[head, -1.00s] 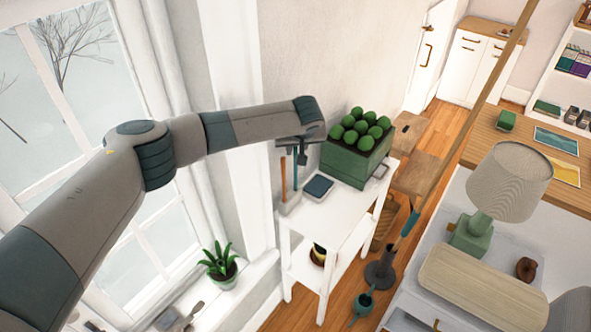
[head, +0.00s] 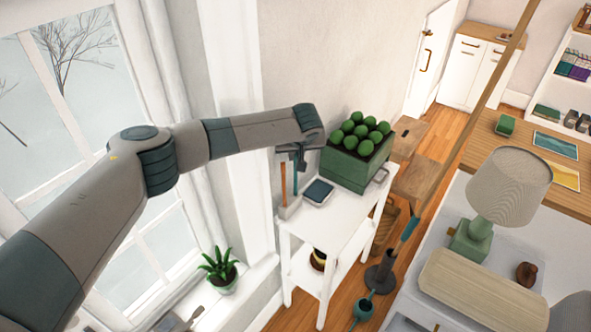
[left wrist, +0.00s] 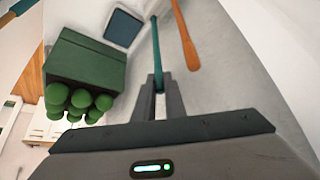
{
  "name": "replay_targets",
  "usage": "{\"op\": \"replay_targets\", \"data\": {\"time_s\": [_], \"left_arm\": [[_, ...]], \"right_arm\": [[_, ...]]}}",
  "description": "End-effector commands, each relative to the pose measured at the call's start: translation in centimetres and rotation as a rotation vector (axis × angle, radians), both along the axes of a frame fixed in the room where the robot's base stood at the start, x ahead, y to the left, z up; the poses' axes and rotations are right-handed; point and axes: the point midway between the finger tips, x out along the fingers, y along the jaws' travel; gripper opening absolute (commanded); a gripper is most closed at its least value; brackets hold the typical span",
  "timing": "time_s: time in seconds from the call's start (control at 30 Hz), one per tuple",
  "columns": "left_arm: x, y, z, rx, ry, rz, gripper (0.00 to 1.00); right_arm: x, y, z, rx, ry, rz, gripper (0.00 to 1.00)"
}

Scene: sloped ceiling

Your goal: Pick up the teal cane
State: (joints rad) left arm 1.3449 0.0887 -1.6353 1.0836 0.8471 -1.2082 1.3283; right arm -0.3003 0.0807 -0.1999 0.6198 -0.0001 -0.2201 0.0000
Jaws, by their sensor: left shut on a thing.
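The teal cane (head: 295,182) is a thin upright rod in the head view, beside an orange-brown one, at the left end of a white shelf unit. My left gripper (head: 296,157) is over its top. In the left wrist view the teal cane (left wrist: 156,50) runs straight away from between the fingertips of my left gripper (left wrist: 159,88), which are shut on it. The cane's lower end reaches toward a small grey holder (head: 288,208); whether it is still inside I cannot tell.
The orange-brown stick (left wrist: 185,35) stands close beside the cane. A green planter with round green plants (head: 345,164) and a dark tablet-like item (head: 318,191) are on the white shelf unit (head: 335,212). The wall and window are close on the left.

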Motion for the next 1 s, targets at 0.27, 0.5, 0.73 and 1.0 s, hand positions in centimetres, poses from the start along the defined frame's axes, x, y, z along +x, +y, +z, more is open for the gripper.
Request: {"op": "replay_targets", "data": {"time_s": [0.27,0.5,0.73,1.0], "left_arm": [[0.0,0.0,0.8,0.0,-0.001,0.0,0.0],[0.1,0.0,3.7,-0.003,-0.003,0.0,0.0],[-1.5,-0.3,6.6,-0.002,0.003,-0.005,0.0],[-7.3,-1.2,6.5,-0.001,0.0,-0.006,0.0]], "right_arm": [[0.0,0.1,-0.5,0.001,-0.001,-0.001,0.31],[0.0,0.1,-1.9,0.001,-0.001,-0.001,0.31],[0.0,0.2,-3.7,0.001,-0.001,-0.001,0.31],[0.1,0.2,-5.8,0.002,-0.002,-0.001,0.31]]}}
